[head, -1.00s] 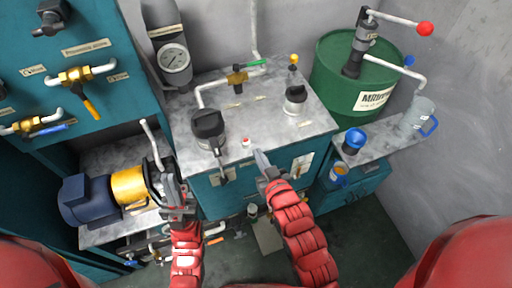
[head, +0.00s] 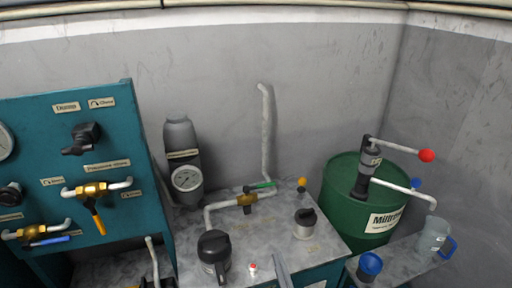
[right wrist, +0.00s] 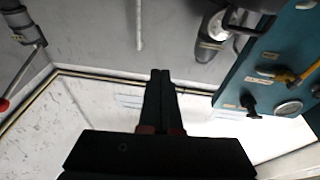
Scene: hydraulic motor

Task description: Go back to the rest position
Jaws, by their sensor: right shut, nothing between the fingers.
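The fingers are clear of any object there, with the wall and ceiling behind. My left gripper is not in view.
The teal valve panel (head: 140,120) stands at left. A green barrel (head: 345,195) with a hand pump and a jug (head: 433,238) are at right.

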